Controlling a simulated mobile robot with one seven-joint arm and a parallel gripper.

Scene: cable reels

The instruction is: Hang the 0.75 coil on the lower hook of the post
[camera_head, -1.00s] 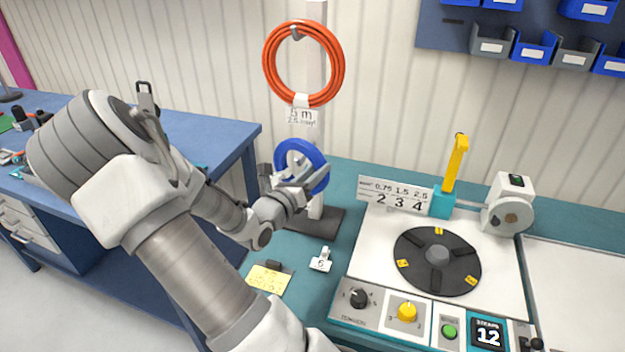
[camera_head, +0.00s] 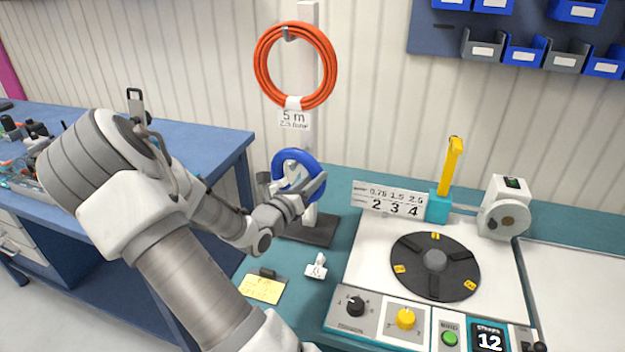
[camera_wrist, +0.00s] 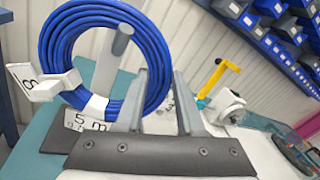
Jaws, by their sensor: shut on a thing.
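The blue coil (camera_head: 292,155), tagged 5 m and 0.7-something in the wrist view (camera_wrist: 157,62), is held upright by my gripper (camera_head: 316,184) in front of the lower post (camera_head: 308,120). The gripper (camera_wrist: 161,85) is shut on the coil's lower side near its white band; the exact grip is partly hidden. In the wrist view a grey round-ended peg (camera_wrist: 122,40), seemingly the lower hook, overlaps the coil's opening. I cannot tell whether the coil rests on it. The head view hides the lower hook behind coil and gripper.
An orange coil (camera_head: 262,62) hangs on the upper hook, its tag (camera_head: 294,119) just above the blue coil. The post's dark base (camera_head: 318,232) stands on the green bench. A small label stand (camera_head: 316,268) and winding machine (camera_head: 378,262) are nearby.

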